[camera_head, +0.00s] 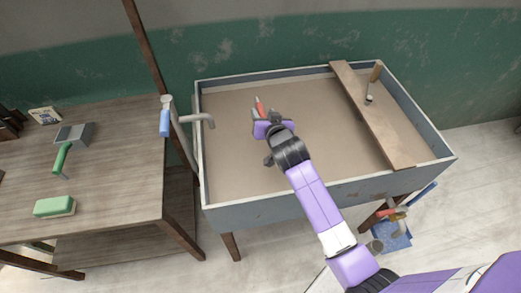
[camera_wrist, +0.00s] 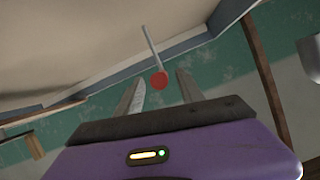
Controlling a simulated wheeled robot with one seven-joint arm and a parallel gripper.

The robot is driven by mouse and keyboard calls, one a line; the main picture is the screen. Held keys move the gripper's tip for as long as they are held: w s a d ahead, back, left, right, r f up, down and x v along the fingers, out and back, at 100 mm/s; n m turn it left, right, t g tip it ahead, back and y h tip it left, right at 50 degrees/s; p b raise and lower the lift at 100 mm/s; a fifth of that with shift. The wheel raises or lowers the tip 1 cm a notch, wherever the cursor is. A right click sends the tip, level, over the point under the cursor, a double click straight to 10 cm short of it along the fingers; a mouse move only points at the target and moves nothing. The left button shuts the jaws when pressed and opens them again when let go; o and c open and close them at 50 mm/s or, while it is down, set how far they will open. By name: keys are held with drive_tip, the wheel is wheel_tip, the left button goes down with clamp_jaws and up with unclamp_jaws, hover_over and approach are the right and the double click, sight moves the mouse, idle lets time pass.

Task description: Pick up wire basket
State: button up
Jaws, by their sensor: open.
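I cannot make out a wire basket in either view. My gripper (camera_head: 264,117) is over the wide grey-walled tray (camera_head: 235,205), with its jaws apart. A tool with a red handle (camera_head: 260,106) shows just beyond the fingertips. In the wrist view, the red round end (camera_wrist: 159,81) of this tool and its thin grey shaft (camera_wrist: 151,44) appear between the two open fingers (camera_wrist: 160,90). I cannot tell how far it is from them, and nothing is gripped.
A plank (camera_head: 372,115) lies across the tray, with a small wooden-handled tool (camera_head: 371,90) on it. A tap with a blue handle (camera_head: 165,123) stands at left. The side table (camera_head: 110,170) holds a green block (camera_head: 55,206) and a grey pan (camera_head: 75,134).

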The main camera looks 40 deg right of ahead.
sight(260, 109)
drive_tip(key=shift+p+x, duration=0.3)
drive_tip(key=shift+x, duration=1.55)
drive_tip(key=shift+w+r, duration=0.1)
drive_tip(key=shift+r, duration=0.05)
clamp_jaws()
drive_tip(key=shift+r, duration=0.15)
